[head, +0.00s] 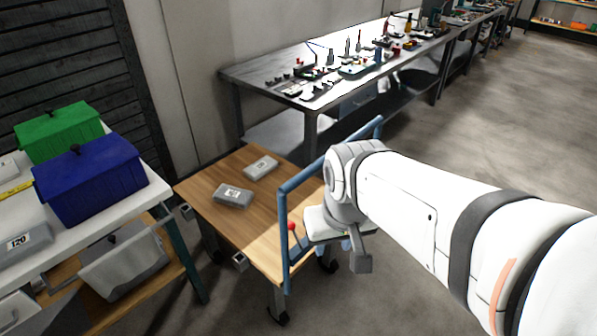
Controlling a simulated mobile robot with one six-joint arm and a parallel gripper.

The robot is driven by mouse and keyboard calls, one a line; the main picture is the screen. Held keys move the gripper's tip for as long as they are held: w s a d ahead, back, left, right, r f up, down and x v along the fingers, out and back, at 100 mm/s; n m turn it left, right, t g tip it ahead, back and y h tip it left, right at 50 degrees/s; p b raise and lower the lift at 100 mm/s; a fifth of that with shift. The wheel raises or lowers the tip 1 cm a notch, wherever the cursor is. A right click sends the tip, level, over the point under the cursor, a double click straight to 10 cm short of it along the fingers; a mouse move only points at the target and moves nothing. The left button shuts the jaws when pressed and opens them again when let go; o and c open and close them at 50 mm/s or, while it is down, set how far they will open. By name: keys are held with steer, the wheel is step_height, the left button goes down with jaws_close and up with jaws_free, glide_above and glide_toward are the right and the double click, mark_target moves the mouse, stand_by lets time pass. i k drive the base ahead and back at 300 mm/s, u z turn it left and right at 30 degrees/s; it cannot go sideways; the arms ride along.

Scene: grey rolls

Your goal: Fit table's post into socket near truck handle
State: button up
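The truck has a wooden deck (220,185) on dark castors, with a blue tube handle (284,235) standing along its right end. A lever with a red knob (291,226) stands just inside the handle. A pale flat piece with a greenish edge (318,222) shows behind the handle, under my wrist; it may be the small table, but I cannot tell. My gripper (361,262) points down beside the handle; only a grey block of it shows clearly. Its grip is hidden by my wrist. I cannot make out the post or the socket.
Two grey boxes (232,196) (261,167) lie on the deck. At left, a white-topped bench (150,198) carries a blue bin (88,185) and a green bin (58,130). A long workbench (262,84) full of small tools stands behind. The floor at right is open.

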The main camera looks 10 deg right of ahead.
mark_target(260, 235)
steer(key=u, duration=0.1)
steer(key=i, duration=0.4)
steer(key=u, duration=2.25)
steer(key=i, duration=0.85)
steer(key=u, duration=0.4)
